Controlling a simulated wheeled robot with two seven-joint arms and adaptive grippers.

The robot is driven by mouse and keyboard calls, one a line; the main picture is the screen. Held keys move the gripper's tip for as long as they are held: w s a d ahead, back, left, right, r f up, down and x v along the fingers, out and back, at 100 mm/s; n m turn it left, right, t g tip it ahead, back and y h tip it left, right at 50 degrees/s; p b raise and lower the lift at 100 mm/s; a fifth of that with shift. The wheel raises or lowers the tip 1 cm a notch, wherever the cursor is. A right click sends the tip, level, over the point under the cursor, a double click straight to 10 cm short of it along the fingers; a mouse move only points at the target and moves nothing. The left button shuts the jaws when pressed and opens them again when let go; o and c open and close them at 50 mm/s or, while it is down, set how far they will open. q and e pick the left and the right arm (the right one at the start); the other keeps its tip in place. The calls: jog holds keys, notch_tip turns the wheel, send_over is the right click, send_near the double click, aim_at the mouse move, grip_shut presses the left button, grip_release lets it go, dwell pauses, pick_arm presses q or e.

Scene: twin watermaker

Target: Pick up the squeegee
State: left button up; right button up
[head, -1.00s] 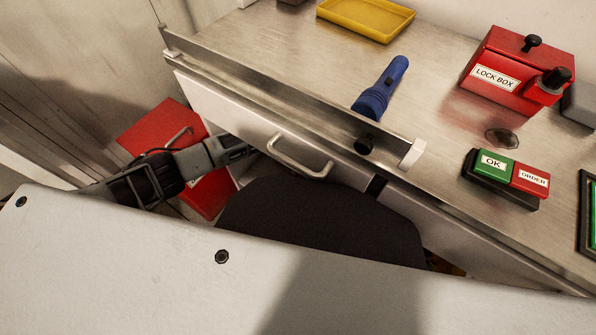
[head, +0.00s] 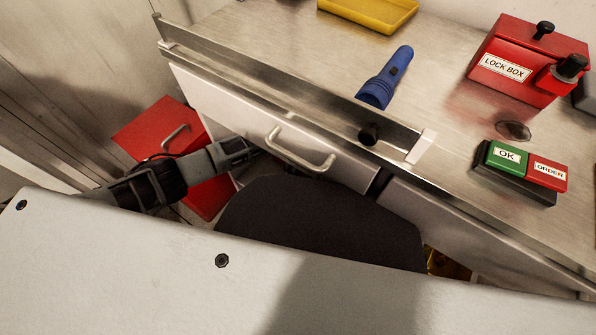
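I cannot make out a squeegee for certain. My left gripper (head: 248,149) reaches in from the left, in front of the drawer front and just left of the drawer handle (head: 298,150). Its fingertips are too small and dark to read, and I cannot tell whether they touch the handle. My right gripper is not in view.
The metal counter (head: 290,50) holds a blue flashlight (head: 385,78), a yellow tray (head: 368,14), a red lock box (head: 520,67), and an OK/ORDER button block (head: 515,190). A red cabinet (head: 150,130) stands low behind my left arm. The counter's middle left is clear.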

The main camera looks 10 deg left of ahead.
pick_arm(q)
jog(key=shift+f, duration=0.5)
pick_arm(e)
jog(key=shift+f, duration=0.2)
pick_arm(q)
grip_shut()
jog(key=shift+r, duration=0.15)
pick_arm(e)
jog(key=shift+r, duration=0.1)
pick_arm(q)
jog(key=shift+r+p, duration=0.4)
jog(key=shift+r, duration=0.5)
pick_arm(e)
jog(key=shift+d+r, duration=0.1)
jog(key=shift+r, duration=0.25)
pick_arm(q)
notch_tip(320, 180, up, 6)
jog(key=p, duration=0.2)
jog(key=shift+r+p, duration=0.1)
jog(key=shift+p, duration=0.25)
jog(key=shift+r+p, duration=0.35)
jog(key=shift+r, duration=0.55)
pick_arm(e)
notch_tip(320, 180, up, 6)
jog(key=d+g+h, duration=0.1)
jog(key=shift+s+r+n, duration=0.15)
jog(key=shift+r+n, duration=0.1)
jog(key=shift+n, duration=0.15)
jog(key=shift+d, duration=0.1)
